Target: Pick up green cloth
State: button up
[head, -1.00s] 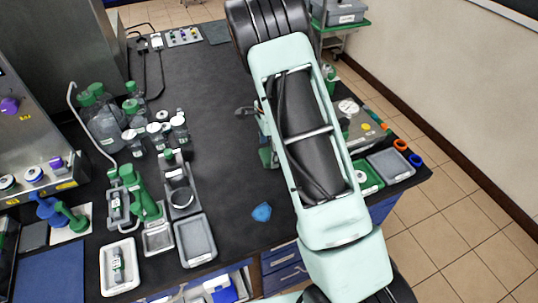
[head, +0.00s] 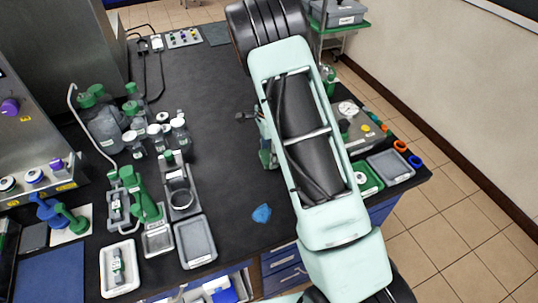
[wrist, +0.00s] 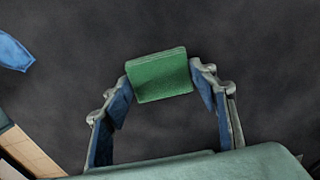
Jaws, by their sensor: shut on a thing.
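The green cloth (wrist: 158,66) is a folded, block-like piece at the upper middle of the wrist view. My gripper (wrist: 162,88) has its two blue-padded fingers on either side of it, shut on the cloth. The dark bench top lies behind it; I cannot tell whether the cloth is clear of the surface. In the head view, only part of my gripper (head: 250,116) shows at the left of my arm, which hides most of the grasp.
A blue cloth (head: 262,213) lies near the bench's front edge; it also shows in the wrist view (wrist: 14,52). Grey trays (head: 195,241), bottles and a green-handled tool (head: 145,205) stand to the left. More trays (head: 390,166) are at the right. The bench's middle is clear.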

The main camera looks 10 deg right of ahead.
jog(key=shift+r, duration=0.6)
jog(key=s+r+b, duration=0.2)
jog(key=s+r, duration=0.9)
jog(key=s, duration=0.3)
jog(key=shift+a+r, duration=0.25)
jog(key=shift+r, duration=0.05)
jog(key=o, duration=0.3)
jog(key=c, duration=0.4)
jog(key=shift+a+f+b, duration=0.1)
jog(key=shift+b, duration=0.2)
